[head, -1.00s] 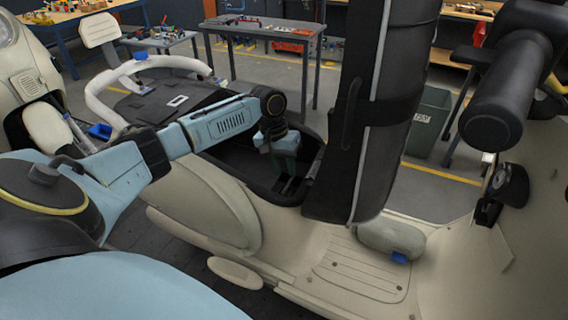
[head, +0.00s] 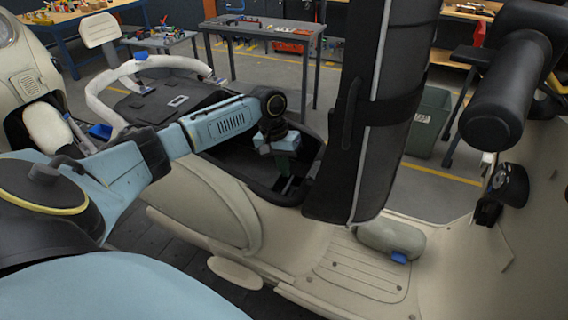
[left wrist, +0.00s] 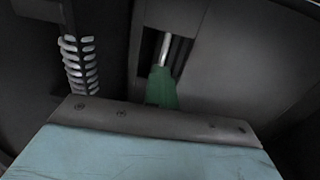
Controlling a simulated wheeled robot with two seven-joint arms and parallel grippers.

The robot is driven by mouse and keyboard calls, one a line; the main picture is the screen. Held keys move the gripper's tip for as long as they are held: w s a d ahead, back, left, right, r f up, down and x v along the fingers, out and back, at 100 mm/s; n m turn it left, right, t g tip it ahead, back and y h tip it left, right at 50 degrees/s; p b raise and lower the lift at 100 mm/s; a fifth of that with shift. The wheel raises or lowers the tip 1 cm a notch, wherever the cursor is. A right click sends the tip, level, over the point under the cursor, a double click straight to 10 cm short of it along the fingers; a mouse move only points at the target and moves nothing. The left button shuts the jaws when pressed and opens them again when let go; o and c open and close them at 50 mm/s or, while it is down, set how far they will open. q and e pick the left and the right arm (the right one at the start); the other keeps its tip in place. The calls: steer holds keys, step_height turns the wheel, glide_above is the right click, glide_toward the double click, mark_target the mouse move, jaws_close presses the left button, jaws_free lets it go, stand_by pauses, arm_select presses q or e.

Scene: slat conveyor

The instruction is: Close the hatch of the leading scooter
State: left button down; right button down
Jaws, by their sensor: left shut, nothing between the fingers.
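The cream scooter (head: 185,205) in front of me fills the middle and right. Its dark seat hatch (head: 345,150) stands raised, nearly upright, above an open dark under-seat compartment (head: 222,160). My left gripper (head: 286,183) reaches down into that compartment, left of the raised hatch, with its fingers shut and empty. Whether the fingers touch the compartment is unclear. In the left wrist view, a green finger part (left wrist: 161,88) shows beyond my pale blue gripper body, in front of a slot with metal rods (left wrist: 166,50). My right gripper is out of view.
A dark handlebar grip (head: 490,115) sticks out at right. A rounded cream case (head: 385,236) lies by the footboard. Part of another cream scooter (head: 30,75) stands at far left. Behind are a grey table (head: 265,28) and a green bin (head: 428,125).

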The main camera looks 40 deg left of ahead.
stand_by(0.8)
arm_select(q)
steer(key=c, duration=1.5)
jaws_free()
steer(key=shift+c, duration=0.2)
steer(key=shift+r, duration=0.1)
steer(key=w+v, duration=0.1)
steer(key=v, duration=1.2)
steer(key=shift+s, duration=0.5)
steer(key=shift+a+r, duration=0.1)
steer(key=shift+a, duration=0.05)
